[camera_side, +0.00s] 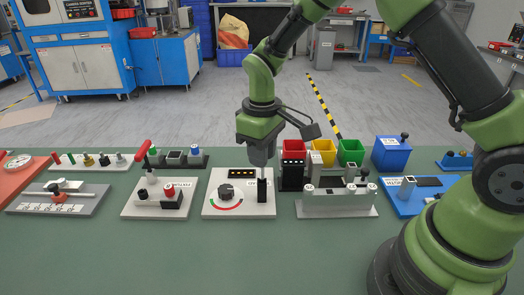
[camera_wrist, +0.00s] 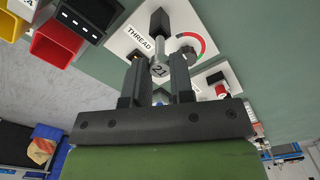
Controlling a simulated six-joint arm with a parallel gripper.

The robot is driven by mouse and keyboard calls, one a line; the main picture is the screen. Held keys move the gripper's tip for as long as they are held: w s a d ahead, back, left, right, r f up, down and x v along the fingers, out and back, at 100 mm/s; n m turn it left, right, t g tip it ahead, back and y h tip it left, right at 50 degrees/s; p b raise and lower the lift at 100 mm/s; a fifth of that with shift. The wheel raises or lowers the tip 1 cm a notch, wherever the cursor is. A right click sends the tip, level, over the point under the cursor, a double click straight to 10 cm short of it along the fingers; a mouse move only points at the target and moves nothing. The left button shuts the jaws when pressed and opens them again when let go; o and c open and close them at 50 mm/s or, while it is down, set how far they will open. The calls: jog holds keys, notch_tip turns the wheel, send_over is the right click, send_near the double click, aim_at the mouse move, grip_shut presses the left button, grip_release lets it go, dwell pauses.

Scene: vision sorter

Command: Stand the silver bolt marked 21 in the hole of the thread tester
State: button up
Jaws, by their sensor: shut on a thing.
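The silver bolt marked 21 (camera_wrist: 159,70) is between the two fingers of my gripper (camera_wrist: 158,76), its numbered head facing the wrist camera. My gripper (camera_side: 262,163) is shut on it and points down over the thread tester (camera_side: 238,207). The tester is a white plate with a dial, a red and green arc and a black block (camera_side: 262,191). In the wrist view the bolt's shank runs towards this black block (camera_wrist: 158,20). The block's hole is not clearly visible, and I cannot tell whether the bolt's tip is in it.
A black box (camera_side: 292,176) stands close right of the tester, with red (camera_side: 294,146), yellow (camera_side: 323,147) and green (camera_side: 350,149) bins behind. A grey fixture (camera_side: 338,207) is to the right and a red-button plate (camera_side: 148,210) to the left. The green table's front is clear.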

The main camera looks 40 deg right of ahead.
jog(key=shift+f, duration=1.7)
jog(key=o, duration=1.3)
jog(key=shift+r, duration=4)
